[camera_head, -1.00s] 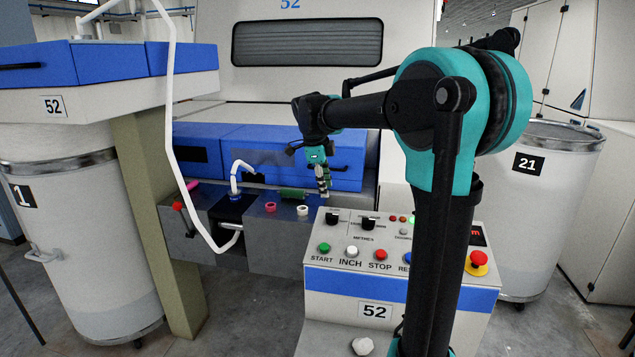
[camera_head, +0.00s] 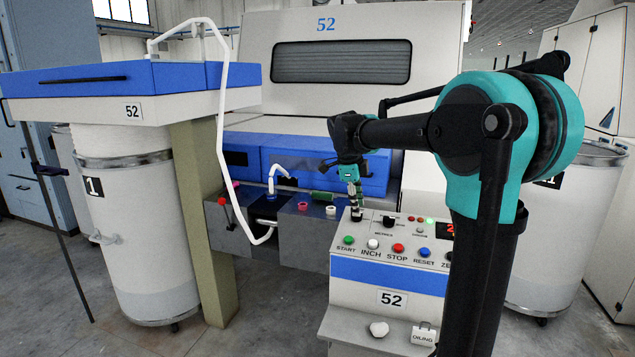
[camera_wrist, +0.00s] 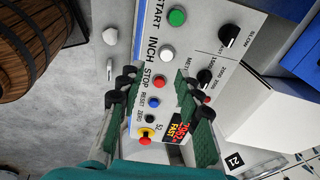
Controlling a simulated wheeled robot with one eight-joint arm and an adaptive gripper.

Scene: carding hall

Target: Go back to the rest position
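My gripper (camera_head: 355,208) hangs from my teal and black arm in the head view, in front of the upper left corner of the control panel (camera_head: 352,228). In the wrist view my gripper (camera_wrist: 155,88) shows two green-padded fingers spread well apart. Nothing is held between them. I cannot tell from the head view how far the fingertips are from the panel.
The carding machine (camera_head: 440,50) stands behind, with blue covers (camera_head: 350,160) and a white bent tube (camera_head: 222,110). Can 1 (camera_head: 140,235) is at left, can 21 (camera_head: 545,275) at right. A pale lump (camera_head: 378,328) sits on the console ledge. A barrel (camera_wrist: 35,45) shows in the wrist view.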

